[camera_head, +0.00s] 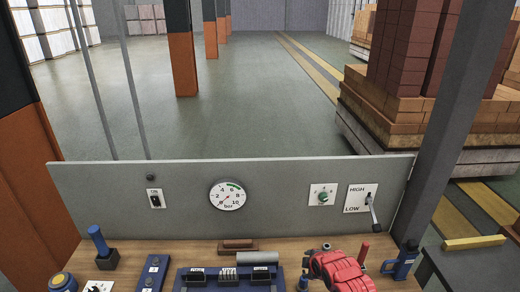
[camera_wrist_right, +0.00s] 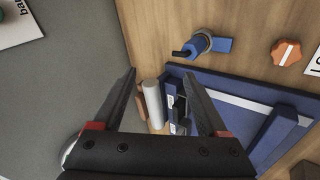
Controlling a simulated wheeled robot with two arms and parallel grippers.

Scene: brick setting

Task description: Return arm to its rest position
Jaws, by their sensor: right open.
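My right gripper (camera_wrist_right: 162,73) is open in the right wrist view. Its two dark fingers stand apart with nothing held between them. It faces the wooden bench top, near a grey cylinder (camera_wrist_right: 153,102) and a brown block (camera_wrist_right: 140,102) that lie beyond the fingers. In the head view a red shape at the bottom right covers part of the bench; I cannot tell whether it is my right arm. My left gripper is not in view.
The bench (camera_head: 190,252) carries a blue tray (camera_head: 200,283), a blue-handled tool (camera_head: 98,240) and a blue object (camera_head: 402,262). A grey panel (camera_head: 110,190) with gauge (camera_head: 227,195), switch (camera_head: 155,198) and lever (camera_head: 374,212) stands behind. An orange knob (camera_wrist_right: 286,52) is nearby.

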